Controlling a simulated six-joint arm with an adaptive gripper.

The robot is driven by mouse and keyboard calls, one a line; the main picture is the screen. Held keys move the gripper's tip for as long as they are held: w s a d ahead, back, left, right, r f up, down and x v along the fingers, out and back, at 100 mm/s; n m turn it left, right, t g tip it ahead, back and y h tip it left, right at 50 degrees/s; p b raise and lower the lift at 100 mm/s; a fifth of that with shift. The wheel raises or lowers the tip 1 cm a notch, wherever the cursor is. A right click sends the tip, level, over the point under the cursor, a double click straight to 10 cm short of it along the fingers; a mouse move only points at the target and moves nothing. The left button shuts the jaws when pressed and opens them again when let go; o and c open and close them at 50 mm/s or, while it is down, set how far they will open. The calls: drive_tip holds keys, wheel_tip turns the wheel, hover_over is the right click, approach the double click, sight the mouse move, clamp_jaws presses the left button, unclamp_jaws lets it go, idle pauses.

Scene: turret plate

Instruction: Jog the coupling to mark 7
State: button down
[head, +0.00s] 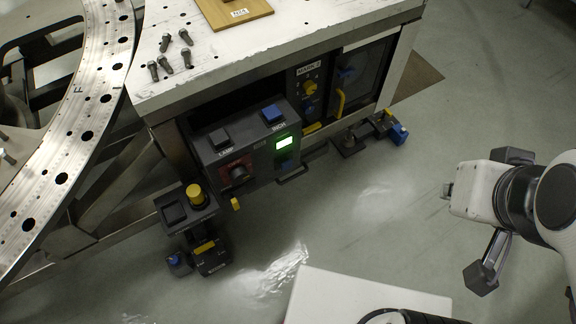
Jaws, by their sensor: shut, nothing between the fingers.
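A large curved metal ring plate (62,130) with holes and a letter like "F" fills the left side; I cannot tell whether it is the coupling. A dark control box (215,160) under the bench has a black button (220,138) labelled like LAMP, a blue button (272,114) labelled like INCH, a lit green window (285,142) and a dark knob (239,173) on a red plate. Right of it, a yellow selector knob (310,87) sits below a MARK label with an unclear character. My gripper (447,191) is shut and empty at the right, well apart from the controls.
A bench top (190,75) holds several dark bolts (168,64) and a wooden board (232,10). A pedestal with a yellow button (196,195) stands left of centre. Floor (385,205) between my gripper and the controls is clear.

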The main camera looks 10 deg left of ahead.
drive_tip(key=shift+a, duration=0.15)
drive_tip(key=w+a+f+n+g, duration=0.2)
drive_tip(key=a+f, duration=0.6)
drive_tip(key=f, duration=0.4)
drive_tip(key=w+a+f+n+g, duration=0.1)
drive_tip(key=a+f+g, duration=0.2)
drive_tip(key=a+f, duration=0.7)
drive_tip(key=w+a+f+n+g, duration=0.2)
drive_tip(key=a+f, duration=0.4)
drive_tip(key=f, duration=0.8)
wheel_tip(320, 180, down, 26)
drive_tip(key=d+f+t+h, duration=0.1)
drive_tip(key=d+t, duration=0.1)
drive_tip(key=t, duration=0.4)
drive_tip(key=w+d+t, duration=0.2)
drive_tip(key=w+t, duration=0.3)
drive_tip(key=w, duration=0.2)
drive_tip(key=w+a+r+t+y, duration=0.1)
drive_tip(key=w+a+r+t, duration=0.2)
drive_tip(key=r, duration=0.7)
drive_tip(key=w+t, duration=0.2)
drive_tip(key=w, duration=0.1)
drive_tip(key=shift+n+y, duration=0.3)
drive_tip(key=shift+n, duration=0.1)
